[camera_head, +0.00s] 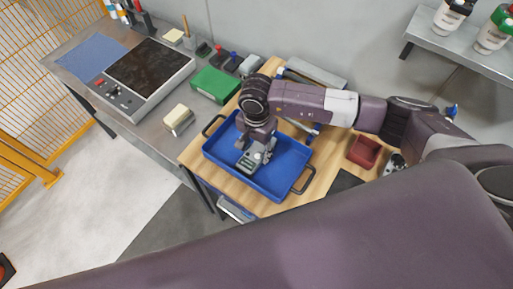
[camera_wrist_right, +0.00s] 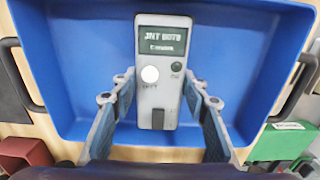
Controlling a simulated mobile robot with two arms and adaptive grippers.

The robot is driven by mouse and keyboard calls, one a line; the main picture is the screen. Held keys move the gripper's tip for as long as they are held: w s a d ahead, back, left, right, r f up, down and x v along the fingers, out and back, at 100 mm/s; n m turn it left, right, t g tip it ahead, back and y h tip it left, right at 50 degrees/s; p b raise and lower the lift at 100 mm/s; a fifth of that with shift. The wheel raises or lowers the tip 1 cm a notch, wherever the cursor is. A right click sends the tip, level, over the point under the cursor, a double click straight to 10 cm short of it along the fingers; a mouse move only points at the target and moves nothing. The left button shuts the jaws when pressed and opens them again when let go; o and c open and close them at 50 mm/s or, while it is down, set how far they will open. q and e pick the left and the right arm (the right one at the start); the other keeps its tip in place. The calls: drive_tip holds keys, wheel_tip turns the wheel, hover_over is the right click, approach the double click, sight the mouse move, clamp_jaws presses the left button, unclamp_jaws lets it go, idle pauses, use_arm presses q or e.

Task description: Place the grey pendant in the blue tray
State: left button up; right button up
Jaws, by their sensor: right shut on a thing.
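The grey pendant (camera_head: 246,161) has a dark screen and buttons. It is in my right gripper (camera_head: 259,147), over the inside of the blue tray (camera_head: 284,181) in the head view. In the right wrist view the pendant (camera_wrist_right: 164,62) stands between the two fingers of my right gripper (camera_wrist_right: 160,91), with the blue tray (camera_wrist_right: 90,60) behind it. The fingers are shut on its sides. I cannot tell whether its underside touches the tray floor. My left gripper is not in view.
The tray sits on a wooden tabletop (camera_head: 321,184). A red bin (camera_head: 364,151) stands to its right, and a green box (camera_head: 215,84) lies beyond its upper left side. A grey bench (camera_head: 70,45) holds a dark-topped panel (camera_head: 150,68). The tray floor around the pendant is clear.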

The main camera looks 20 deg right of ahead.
sight(257, 151)
drive_tip(key=shift+f+b, duration=0.15)
drive_tip(key=shift+b, duration=0.15)
drive_tip(key=o, duration=1.4)
drive_tip(key=shift+r+p, duration=0.3)
drive_tip(key=shift+r, duration=0.1)
wheel_tip(257, 151, up, 12)
drive_tip(key=b, duration=0.3)
drive_tip(key=shift+f, duration=0.2)
